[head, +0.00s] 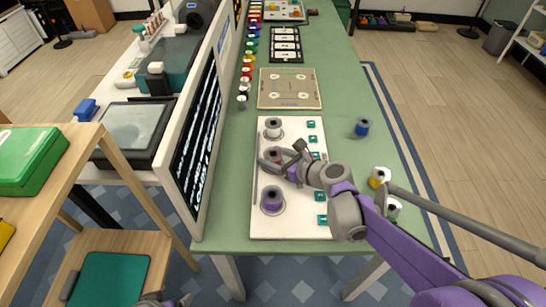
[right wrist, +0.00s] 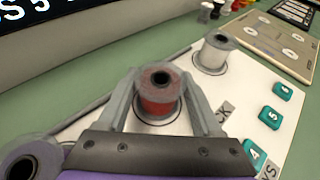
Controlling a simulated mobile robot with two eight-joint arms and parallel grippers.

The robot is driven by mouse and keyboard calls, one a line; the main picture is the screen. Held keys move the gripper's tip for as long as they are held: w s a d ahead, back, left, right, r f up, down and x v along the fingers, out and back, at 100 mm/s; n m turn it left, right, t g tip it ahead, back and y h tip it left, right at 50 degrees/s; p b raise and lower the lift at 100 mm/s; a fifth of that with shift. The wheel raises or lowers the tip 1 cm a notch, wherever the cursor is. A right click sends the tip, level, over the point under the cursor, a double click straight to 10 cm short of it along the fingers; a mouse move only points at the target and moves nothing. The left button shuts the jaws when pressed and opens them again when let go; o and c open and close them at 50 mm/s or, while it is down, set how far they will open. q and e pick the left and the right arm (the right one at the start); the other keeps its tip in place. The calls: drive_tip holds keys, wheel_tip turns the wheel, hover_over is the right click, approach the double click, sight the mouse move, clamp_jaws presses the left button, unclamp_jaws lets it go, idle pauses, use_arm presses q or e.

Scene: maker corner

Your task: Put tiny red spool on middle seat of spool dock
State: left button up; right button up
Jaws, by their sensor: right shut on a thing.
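The spool dock is a white board (head: 288,225) on the green table, with a row of ringed seats along its left side. My right gripper (head: 271,157) is shut on the tiny red spool, which is upright between its fingers in the right wrist view (right wrist: 158,103). The red spool is over the middle seat, whose dark ring shows around its base; I cannot tell whether it touches the board. A white spool (head: 272,126) stands on the far seat and a purple spool (head: 271,203) on the near seat. A small part of my left gripper (head: 168,300) shows at the bottom edge.
A blue spool (head: 362,126), a yellow spool (head: 379,176) and a green-and-white spool (head: 393,208) stand right of the dock. A tan board (head: 290,88) lies beyond it. A large screen (head: 197,135) stands close on the left.

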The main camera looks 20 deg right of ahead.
drive_tip(key=shift+r, duration=0.1)
drive_tip(key=o, duration=1.4)
drive_tip(key=shift+s+r, duration=0.1)
drive_tip(key=shift+r, duration=0.05)
drive_tip(key=p+v, duration=0.2)
drive_tip(key=v, duration=0.9)
drive_tip(key=shift+s+d+p, duration=0.3)
drive_tip(key=shift+s+p, duration=0.05)
